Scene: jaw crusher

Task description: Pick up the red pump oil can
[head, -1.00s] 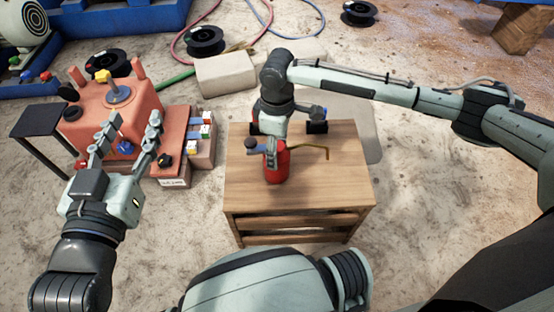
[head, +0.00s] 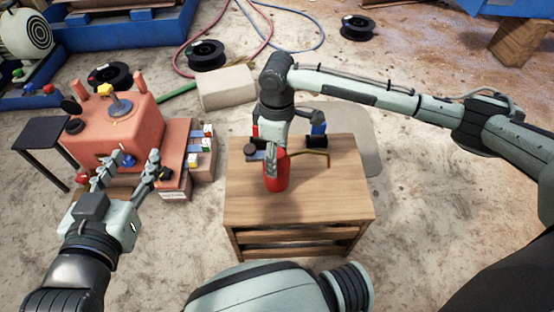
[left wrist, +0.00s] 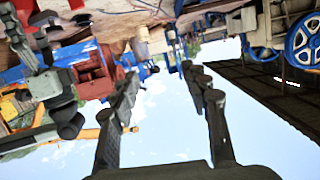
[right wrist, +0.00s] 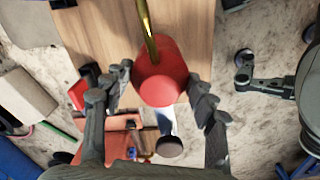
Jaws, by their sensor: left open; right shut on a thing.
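The red pump oil can (head: 277,183) is upright at the wooden table, with its thin brass spout (head: 318,153) pointing right in the head view. My right gripper (head: 271,163) reaches down from above and is shut on the can. In the right wrist view the red can (right wrist: 161,84) is between the two dark fingers of the right gripper (right wrist: 158,92). I cannot tell whether the can's base touches the tabletop. My left gripper (head: 130,168) is open and empty, in front of the orange-red machine; its spread fingers also show in the left wrist view (left wrist: 165,88).
The wooden table (head: 335,200) has bare top in front and to the right. A black-and-blue item (head: 317,136) stands at its back edge. The orange-red machine (head: 115,130) with levers is to the left. Cable spools and a pale block (head: 227,88) lie behind.

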